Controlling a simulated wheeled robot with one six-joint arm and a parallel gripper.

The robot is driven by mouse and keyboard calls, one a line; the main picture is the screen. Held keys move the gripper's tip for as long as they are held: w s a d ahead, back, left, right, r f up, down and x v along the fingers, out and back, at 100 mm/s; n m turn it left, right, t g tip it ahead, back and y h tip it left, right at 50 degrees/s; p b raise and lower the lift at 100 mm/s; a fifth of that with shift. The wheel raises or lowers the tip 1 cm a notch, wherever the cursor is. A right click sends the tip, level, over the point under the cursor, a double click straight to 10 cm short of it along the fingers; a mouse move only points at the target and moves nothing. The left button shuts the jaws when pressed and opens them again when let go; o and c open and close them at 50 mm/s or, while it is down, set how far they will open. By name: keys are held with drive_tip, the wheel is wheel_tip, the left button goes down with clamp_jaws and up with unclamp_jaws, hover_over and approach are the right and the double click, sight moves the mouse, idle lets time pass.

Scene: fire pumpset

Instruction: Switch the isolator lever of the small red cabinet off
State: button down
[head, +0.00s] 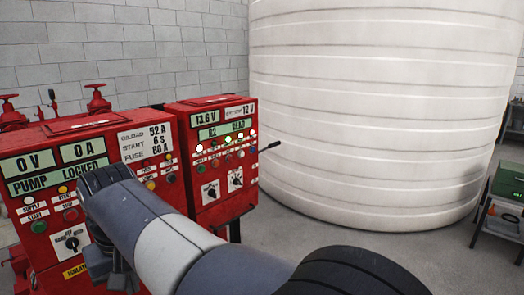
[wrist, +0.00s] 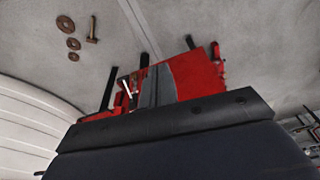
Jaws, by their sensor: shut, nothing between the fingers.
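The small red cabinet (head: 210,160) stands right of the larger red cabinet in the head view, with displays, lamps and two rotary switches on its front. Its isolator lever (head: 270,146) is a dark handle sticking out to the right from its right side. My gripper shows in the wrist view as a broad dark body (wrist: 180,120) across the bottom, shut and empty. In the head view my arm reaches left in front of the larger cabinet, and my fingertips cannot be made out. The gripper is apart from the lever. In the wrist view the lever cannot be told for sure.
The larger red cabinet (head: 125,140) stands at left, partly behind my arm. A big white ribbed tank (head: 380,110) fills the back right. A green box (head: 509,180) sits on a dark stand at far right. Floor (head: 310,235) right of the small cabinet is clear.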

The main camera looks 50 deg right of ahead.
drive_tip(key=w+r+p, duration=0.1)
drive_tip(key=w+r, duration=0.3)
drive_tip(key=r, duration=0.3)
drive_tip(key=w+r+m+p, duration=0.1)
drive_tip(key=w+r, duration=0.4)
drive_tip(key=r, duration=0.2)
drive_tip(key=shift+w+a, duration=0.15)
drive_tip(key=shift+w, duration=0.1)
